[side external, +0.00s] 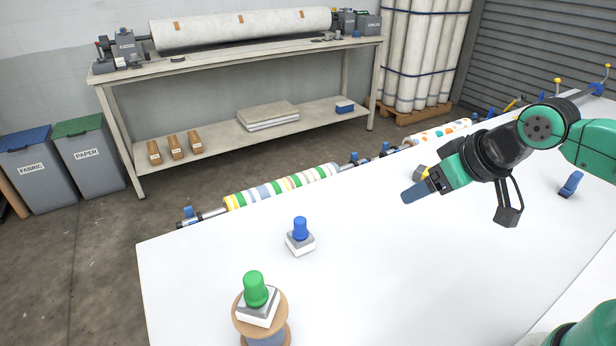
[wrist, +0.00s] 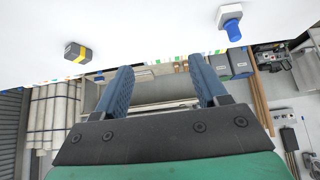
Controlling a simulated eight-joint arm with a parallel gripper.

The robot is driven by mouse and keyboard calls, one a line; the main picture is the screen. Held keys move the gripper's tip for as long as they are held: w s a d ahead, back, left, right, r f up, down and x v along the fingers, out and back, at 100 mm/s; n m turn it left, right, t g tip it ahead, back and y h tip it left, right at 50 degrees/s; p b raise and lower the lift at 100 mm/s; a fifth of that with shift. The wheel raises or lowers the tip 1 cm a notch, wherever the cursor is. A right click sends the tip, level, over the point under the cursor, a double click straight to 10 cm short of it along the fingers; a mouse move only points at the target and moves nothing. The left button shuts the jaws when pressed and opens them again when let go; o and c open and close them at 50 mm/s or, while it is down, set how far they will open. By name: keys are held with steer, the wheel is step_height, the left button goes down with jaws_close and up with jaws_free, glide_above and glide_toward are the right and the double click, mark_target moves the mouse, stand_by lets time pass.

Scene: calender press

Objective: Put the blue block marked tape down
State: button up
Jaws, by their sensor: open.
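My gripper (side external: 408,196) is above the white table toward the right in the side view. In the wrist view, its two blue fingers (wrist: 162,75) are apart with nothing between them. A dark grey block with a yellow band (wrist: 77,52) sits on the table, apart from the fingers; in the side view the grey block (side external: 419,171) is just behind the gripper. I read no tape marking on any block. A small blue piece (side external: 571,184) lies at the table's right, and a blue box (side external: 345,106) is on the bench's lower shelf; I cannot tell whether either is the named block.
A blue button on a white base (side external: 300,240) and a green button (side external: 255,289) on a spool stand at the table's left. A striped roll (side external: 283,187) and a dotted roll (side external: 440,131) run along the far edge. The front middle of the table is clear.

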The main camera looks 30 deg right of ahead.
steer(key=w+d+r+m+g+h, duration=0.1)
steer(key=w+d+r+m, duration=0.15)
steer(key=d, duration=0.35)
steer(key=w+d+r+m+h, duration=0.1)
steer(key=w+d+m, duration=0.2)
steer(key=d, duration=0.3)
steer(key=m+g+h, duration=0.1)
steer(key=m+g, duration=0.5)
steer(key=m, duration=0.7)
glide_toward(578, 174)
steer(key=shift+n, duration=0.25)
steer(key=x, duration=0.6)
steer(key=shift+d+f, duration=0.1)
steer(key=shift+f, duration=0.25)
steer(key=shift+x, duration=2.7)
steer(key=shift+d, duration=0.1)
jaws_close()
